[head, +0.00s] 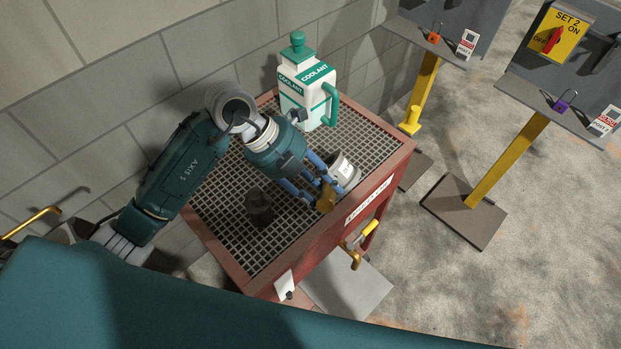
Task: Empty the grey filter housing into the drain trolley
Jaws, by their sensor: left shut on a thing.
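The drain trolley (283,262) is red with a dark grid top and stands against the block wall. My left gripper (322,191) is over the right front part of the grid, its blue fingers shut on the grey filter housing (346,168). The housing is a short light-grey cylinder with a white label, and it looks tilted. A brass-coloured piece (326,199) shows at the fingertips; I cannot tell whether it belongs to the housing. The fingers hide part of the housing, and its opening and contents cannot be made out. My right gripper is not in view.
A white coolant jug (308,86) with green cap and handle stands at the trolley's back corner. A dark patch (260,207), object or shadow, shows on the grid. A yellow-handled tap (358,243) sticks out in front. Yellow-post switch stands (507,160) stand right.

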